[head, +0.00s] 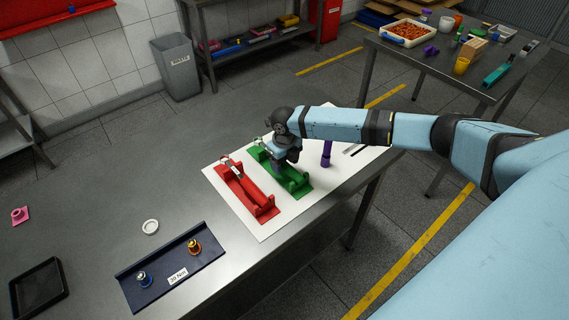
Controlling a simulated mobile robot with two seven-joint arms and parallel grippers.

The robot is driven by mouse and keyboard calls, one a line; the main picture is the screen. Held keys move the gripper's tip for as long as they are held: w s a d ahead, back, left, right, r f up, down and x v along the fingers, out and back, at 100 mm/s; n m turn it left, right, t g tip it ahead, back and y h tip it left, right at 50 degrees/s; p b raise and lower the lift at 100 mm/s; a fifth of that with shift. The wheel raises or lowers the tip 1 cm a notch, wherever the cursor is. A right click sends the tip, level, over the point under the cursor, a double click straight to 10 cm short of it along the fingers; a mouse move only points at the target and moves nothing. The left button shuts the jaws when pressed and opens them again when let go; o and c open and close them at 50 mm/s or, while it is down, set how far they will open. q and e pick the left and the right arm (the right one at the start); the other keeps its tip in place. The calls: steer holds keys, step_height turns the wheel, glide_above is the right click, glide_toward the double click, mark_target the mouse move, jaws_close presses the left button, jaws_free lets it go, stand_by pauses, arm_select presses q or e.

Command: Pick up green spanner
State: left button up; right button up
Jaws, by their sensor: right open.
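A green spanner holder (296,184) lies on a white sheet (260,226) on the metal table. A small pale metal end (256,142) shows at its far end; I take it to be the spanner there, but most of it is hidden by my gripper. My right gripper (281,165) is open and points down over the middle of the green holder. I cannot tell whether its fingers touch anything. My left gripper is not in view.
A red holder (254,194) lies just left of the green one, and a purple piece (326,154) stands to the right. A dark blue tray (172,270) with two fittings, a white ring (150,227) and a black tray (39,288) are nearer.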

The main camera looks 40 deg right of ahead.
steer(key=shift+f, duration=0.2)
jaws_close()
steer(key=shift+r, duration=0.15)
stand_by(0.3)
step_height(320, 180, up, 20)
steer(key=b, duration=0.1)
steer(key=shift+b, duration=0.3)
stand_by(0.4)
steer(key=c, duration=0.8)
jaws_free()
steer(key=shift+c, duration=0.2)
jaws_close()
